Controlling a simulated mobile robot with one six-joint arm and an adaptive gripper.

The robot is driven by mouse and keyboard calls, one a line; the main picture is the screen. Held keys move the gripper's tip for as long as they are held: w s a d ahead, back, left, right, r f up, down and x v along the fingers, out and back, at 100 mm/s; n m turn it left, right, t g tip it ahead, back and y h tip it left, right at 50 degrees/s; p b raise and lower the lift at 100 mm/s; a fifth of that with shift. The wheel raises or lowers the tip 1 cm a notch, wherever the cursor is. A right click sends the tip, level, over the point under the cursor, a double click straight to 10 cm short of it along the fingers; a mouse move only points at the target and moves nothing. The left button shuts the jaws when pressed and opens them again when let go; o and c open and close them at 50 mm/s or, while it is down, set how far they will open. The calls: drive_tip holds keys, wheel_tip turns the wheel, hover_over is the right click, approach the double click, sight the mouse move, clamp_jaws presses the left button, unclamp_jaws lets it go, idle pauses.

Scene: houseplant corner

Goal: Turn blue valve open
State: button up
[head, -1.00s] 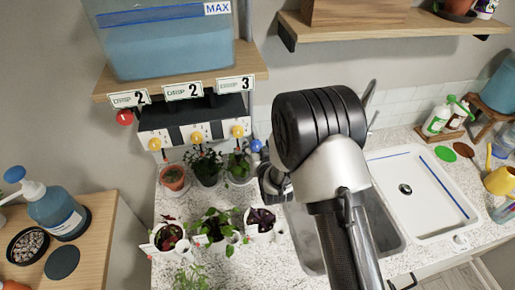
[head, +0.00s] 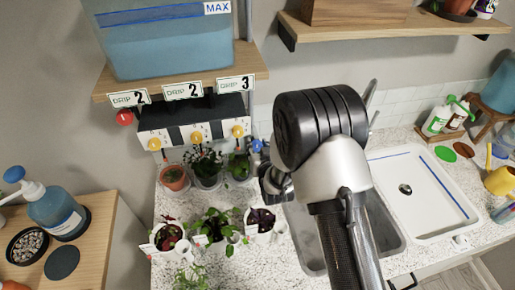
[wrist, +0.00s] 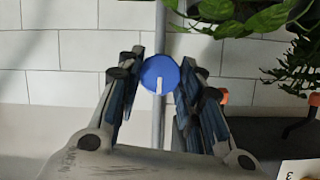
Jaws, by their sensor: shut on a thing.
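The blue valve (wrist: 160,73) is a round blue knob with a white mark on its face, on a thin vertical pipe (wrist: 158,118). The mark points down in the wrist view. My gripper (wrist: 160,82) is shut on the knob, one finger at each side. In the head view a little of the blue valve (head: 257,145) shows just left of my arm. My gripper there is mostly hidden behind my wrist.
A drip box (head: 190,128) with several yellow knobs and a red knob (head: 124,118) are to the left, under a water tank (head: 165,50). Potted plants (head: 215,224) stand on the counter below. A sink (head: 300,238) lies behind my arm. Leaves (wrist: 240,18) hang near the gripper.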

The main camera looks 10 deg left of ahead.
drive_tip(key=m+b, duration=0.1)
drive_tip(key=b, duration=0.1)
drive_tip(key=m+y+b, duration=0.1)
drive_tip(key=b, duration=0.1)
drive_tip(key=shift+w+d+f+m+g+y, duration=0.1)
drive_tip(key=shift+d+f+m+g+y, duration=0.1)
drive_tip(key=shift+m+g+y, duration=0.1)
drive_tip(key=m+y+b, duration=0.2)
drive_tip(key=m, duration=0.1)
drive_tip(key=shift+d, duration=0.1)
drive_tip(key=m+y+b, duration=0.2)
drive_tip(key=m, duration=0.2)
drive_tip(key=shift+w+f, duration=0.1)
drive_tip(key=shift+f, duration=0.05)
drive_tip(key=shift+d+m+y+b, duration=0.1)
drive_tip(key=shift+m+y+b, duration=0.65)
drive_tip(key=shift+m, duration=1.05)
drive_tip(key=o, duration=1.1)
drive_tip(key=shift+c, duration=0.2)
